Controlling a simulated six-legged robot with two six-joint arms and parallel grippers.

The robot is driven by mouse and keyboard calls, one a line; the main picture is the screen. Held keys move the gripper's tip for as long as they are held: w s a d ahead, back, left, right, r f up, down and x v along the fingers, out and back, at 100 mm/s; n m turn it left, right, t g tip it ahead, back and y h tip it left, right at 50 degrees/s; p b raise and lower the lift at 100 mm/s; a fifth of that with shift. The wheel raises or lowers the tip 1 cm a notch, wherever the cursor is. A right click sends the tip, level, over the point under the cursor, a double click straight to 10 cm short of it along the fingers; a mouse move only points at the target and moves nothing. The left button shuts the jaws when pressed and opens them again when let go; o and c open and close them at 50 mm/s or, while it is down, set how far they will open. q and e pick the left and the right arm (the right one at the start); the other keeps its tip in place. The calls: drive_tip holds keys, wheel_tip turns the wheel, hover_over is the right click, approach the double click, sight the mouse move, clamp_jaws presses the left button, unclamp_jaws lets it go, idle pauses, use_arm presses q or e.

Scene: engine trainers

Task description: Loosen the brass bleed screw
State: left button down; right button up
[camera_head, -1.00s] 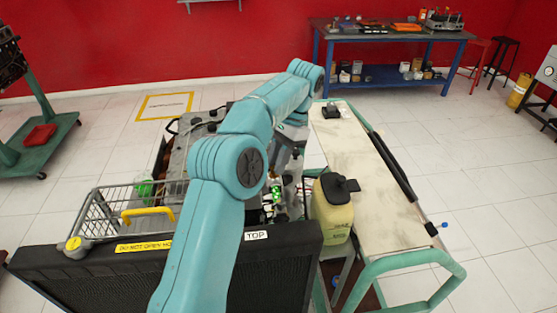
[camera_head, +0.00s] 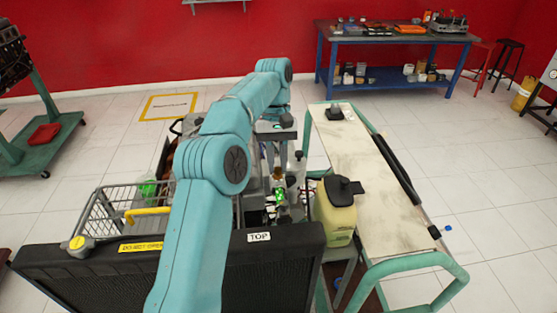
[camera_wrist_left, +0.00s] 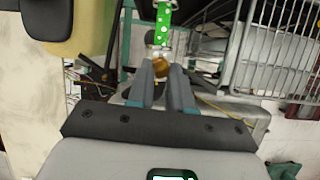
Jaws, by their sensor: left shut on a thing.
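My left gripper (camera_wrist_left: 161,72) is shut on the brass bleed screw (camera_wrist_left: 160,66), a small brass-coloured piece between its fingertips in the left wrist view. A green piece with white dots (camera_wrist_left: 163,14) stands just beyond the screw. In the head view my left arm reaches over the engine trainer, and its wrist points down behind the green-lit part (camera_head: 280,194). The fingertips and screw are small and hard to make out there. My right gripper is not in view.
A black radiator (camera_head: 200,262) stands in front, with a wire basket (camera_head: 112,205) at its left. A yellowish jug (camera_head: 335,212) with a black cap stands right of the engine. A pale-topped cart (camera_head: 350,155) lies farther right. Open floor surrounds the trainer.

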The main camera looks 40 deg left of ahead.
use_arm(q)
drive_tip(key=n, duration=0.2)
drive_tip(key=n+t, duration=0.1)
drive_tip(key=n, duration=0.1)
drive_tip(key=n+t+h, duration=0.1)
drive_tip(key=n, duration=0.1)
drive_tip(key=shift+s, duration=0.3)
drive_tip(key=shift+n, duration=0.3)
drive_tip(key=shift+a, duration=0.1)
drive_tip(key=c, duration=1)
unclamp_jaws()
